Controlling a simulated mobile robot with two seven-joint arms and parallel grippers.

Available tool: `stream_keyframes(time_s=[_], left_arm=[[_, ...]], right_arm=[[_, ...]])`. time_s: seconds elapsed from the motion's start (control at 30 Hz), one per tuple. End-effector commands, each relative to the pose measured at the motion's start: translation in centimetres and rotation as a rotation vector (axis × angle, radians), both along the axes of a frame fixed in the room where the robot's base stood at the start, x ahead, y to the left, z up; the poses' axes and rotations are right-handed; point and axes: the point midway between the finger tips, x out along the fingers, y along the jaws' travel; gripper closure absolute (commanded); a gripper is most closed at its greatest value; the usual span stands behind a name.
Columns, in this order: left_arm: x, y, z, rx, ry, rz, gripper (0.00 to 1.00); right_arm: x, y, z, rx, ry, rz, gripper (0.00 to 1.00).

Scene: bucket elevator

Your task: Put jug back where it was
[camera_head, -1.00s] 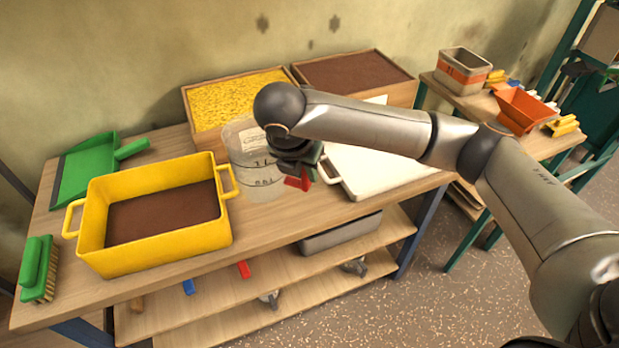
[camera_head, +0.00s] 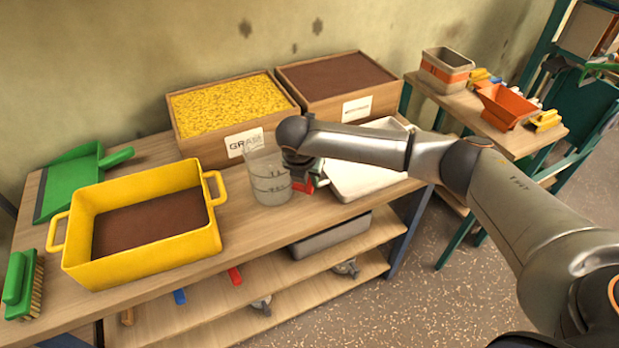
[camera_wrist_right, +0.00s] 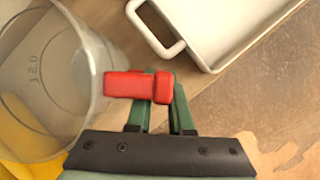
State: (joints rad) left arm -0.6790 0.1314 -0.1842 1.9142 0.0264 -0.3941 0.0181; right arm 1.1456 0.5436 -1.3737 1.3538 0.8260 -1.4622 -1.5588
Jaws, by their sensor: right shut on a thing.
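The clear jug (camera_head: 270,183) with measuring marks is upright at the workbench, right of the yellow tray and in front of the grass box. I cannot tell whether its base touches the bench top. My right gripper (camera_head: 312,178) is at the jug's right side, shut on it. In the right wrist view, the jug (camera_wrist_right: 50,75) fills the upper left, and a red piece (camera_wrist_right: 138,86) sits at the green fingertips beside the jug wall. My left gripper is not in view.
The yellow tray (camera_head: 207,240) of brown soil stands close left. A white tray (camera_head: 365,178) is close right. The grass box (camera_head: 200,146) and a soil box (camera_head: 357,108) stand behind. A green dustpan (camera_head: 68,182) and brush (camera_head: 22,285) lie left.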

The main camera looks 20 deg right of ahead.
Motion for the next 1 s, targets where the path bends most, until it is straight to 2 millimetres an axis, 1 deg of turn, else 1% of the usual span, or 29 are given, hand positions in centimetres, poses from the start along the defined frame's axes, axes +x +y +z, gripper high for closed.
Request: stream_keyframes(time_s=[0.27,0.3,0.5,0.57,0.83,0.93,1.0], left_arm=[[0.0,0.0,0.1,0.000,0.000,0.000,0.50],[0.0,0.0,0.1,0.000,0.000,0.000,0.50],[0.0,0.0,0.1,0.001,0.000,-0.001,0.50],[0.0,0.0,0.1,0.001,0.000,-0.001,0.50],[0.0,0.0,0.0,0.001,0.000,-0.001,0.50],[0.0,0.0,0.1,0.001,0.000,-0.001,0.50],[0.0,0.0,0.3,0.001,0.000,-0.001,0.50]], right_arm=[[0.1,0.0,0.0,0.001,-0.002,0.000,1.00],[0.0,0.0,-0.1,0.000,-0.002,-0.001,0.79],[0.0,0.0,-0.1,0.000,-0.002,-0.001,0.56],[0.0,0.0,-0.1,0.000,-0.002,-0.001,0.51],[0.1,0.0,0.1,0.001,-0.002,0.000,0.51],[-0.2,0.3,1.0,0.002,-0.002,0.001,0.51],[-0.4,0.6,2.1,0.003,-0.003,0.002,0.51]])
